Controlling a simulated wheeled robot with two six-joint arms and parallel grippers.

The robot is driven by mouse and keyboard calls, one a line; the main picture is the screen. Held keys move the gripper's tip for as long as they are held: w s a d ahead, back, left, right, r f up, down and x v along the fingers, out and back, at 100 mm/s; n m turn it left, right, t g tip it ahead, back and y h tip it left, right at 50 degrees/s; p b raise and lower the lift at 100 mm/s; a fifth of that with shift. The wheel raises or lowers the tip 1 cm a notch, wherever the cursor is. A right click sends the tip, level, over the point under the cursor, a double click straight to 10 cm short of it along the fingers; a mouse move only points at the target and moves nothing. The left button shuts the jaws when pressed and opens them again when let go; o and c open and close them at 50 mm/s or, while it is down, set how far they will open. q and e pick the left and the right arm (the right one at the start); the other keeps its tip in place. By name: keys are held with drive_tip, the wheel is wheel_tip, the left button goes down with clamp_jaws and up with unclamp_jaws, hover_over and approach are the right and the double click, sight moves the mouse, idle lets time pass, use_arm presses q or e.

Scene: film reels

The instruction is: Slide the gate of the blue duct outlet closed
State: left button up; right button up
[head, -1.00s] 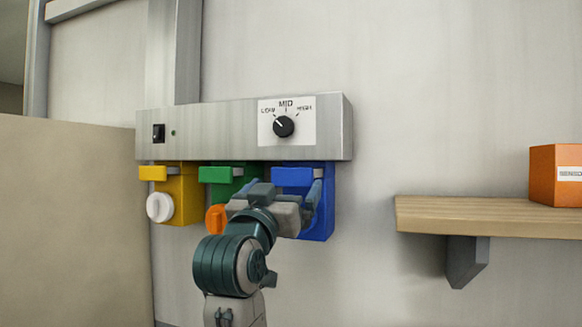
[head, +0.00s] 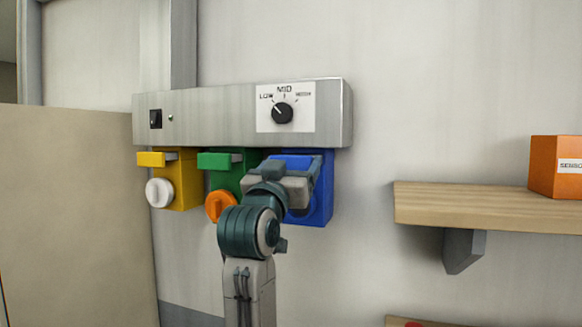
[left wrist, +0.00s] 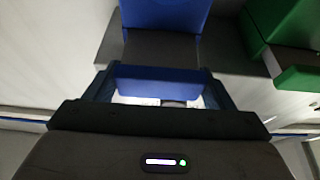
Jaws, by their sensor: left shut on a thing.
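The blue duct outlet (head: 322,200) hangs under the right end of the grey metal box. Its blue gate tab shows in the left wrist view (left wrist: 157,82), with a dark grey plate (left wrist: 160,48) between it and the blue outlet body (left wrist: 165,12). My left gripper (head: 298,168) is at the front of the blue outlet, hiding much of the gate in the head view. In the left wrist view its fingers (left wrist: 158,90) stand on both sides of the tab, shut on it. How far the gate is open is hard to tell. My right gripper is not in view.
A green outlet (head: 216,160) with an orange knob (head: 220,206) and a yellow outlet (head: 184,187) with a white knob (head: 159,192) hang to the left. The box (head: 210,120) carries a dial and switch. A wooden shelf (head: 480,205) with an orange box (head: 556,165) is at right.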

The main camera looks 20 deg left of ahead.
use_arm(q)
drive_tip(key=shift+w, duration=1.3)
drive_tip(key=shift+s+r, duration=0.1)
drive_tip(key=shift+r, duration=0.05)
drive_tip(key=o, duration=1.4)
drive_tip(key=shift+w+f, duration=0.2)
drive_tip(key=shift+w, duration=0.15)
drive_tip(key=b+v, duration=0.6)
drive_tip(key=v, duration=0.4)
drive_tip(key=shift+s, duration=0.4)
